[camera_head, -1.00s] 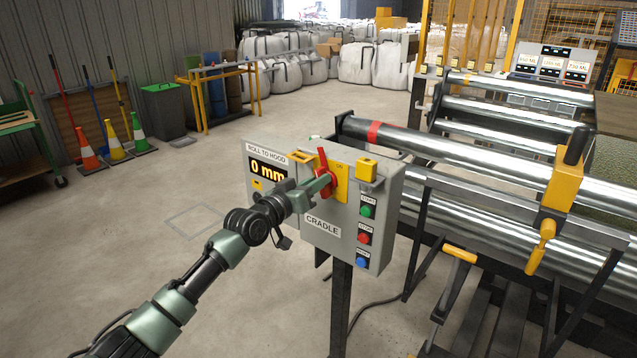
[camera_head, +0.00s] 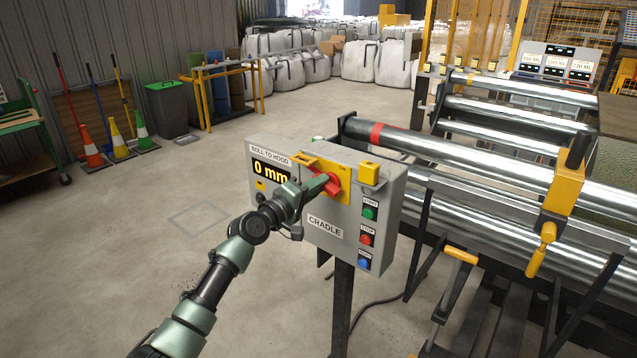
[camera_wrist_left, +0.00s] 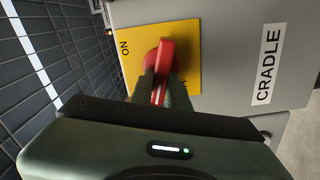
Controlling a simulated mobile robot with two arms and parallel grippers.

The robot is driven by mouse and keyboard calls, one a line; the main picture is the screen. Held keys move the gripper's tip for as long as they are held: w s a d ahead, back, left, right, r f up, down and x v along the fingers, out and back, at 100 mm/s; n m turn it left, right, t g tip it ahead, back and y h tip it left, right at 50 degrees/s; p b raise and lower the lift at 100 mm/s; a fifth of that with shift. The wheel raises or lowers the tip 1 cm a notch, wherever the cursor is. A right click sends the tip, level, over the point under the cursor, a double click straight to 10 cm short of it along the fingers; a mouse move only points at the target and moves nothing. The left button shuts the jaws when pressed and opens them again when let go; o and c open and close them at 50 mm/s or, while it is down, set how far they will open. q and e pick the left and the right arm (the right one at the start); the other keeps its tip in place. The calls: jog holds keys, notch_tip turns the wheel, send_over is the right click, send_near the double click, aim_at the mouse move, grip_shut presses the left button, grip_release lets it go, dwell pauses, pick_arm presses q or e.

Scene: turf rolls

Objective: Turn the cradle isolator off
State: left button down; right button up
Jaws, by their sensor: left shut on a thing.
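The cradle isolator's red handle (camera_head: 334,185) sits on a yellow plate (camera_head: 343,192) on the grey CRADLE box (camera_head: 323,241). My left gripper (camera_head: 322,187) reaches in from the left and is shut on the handle. In the left wrist view, its two fingers (camera_wrist_left: 161,90) are on either side of the red handle (camera_wrist_left: 166,58). There the handle lies roughly crosswise to the plate's ON mark; the other mark is partly hidden behind a finger. In the head view the gripper covers part of the handle. My right gripper is not in view.
A display (camera_head: 270,173) reading 0 mm is left of the isolator. Green (camera_head: 369,214), red (camera_head: 366,239) and blue (camera_head: 363,263) buttons line the box's right side. Steel rollers (camera_head: 480,170) stand to the right.

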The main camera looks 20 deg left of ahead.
pick_arm(q)
jog(key=shift+f+n+p, duration=0.15)
jog(key=shift+n+p, duration=0.1)
jog(key=shift+n, duration=0.55)
jog(key=shift+f+n+p, duration=0.15)
jog(key=shift+n+p, duration=0.1)
jog(key=shift+n, duration=0.55)
jog(key=c, duration=1.4)
grip_release()
jog(key=shift+o, duration=0.2)
jog(key=v, duration=0.8)
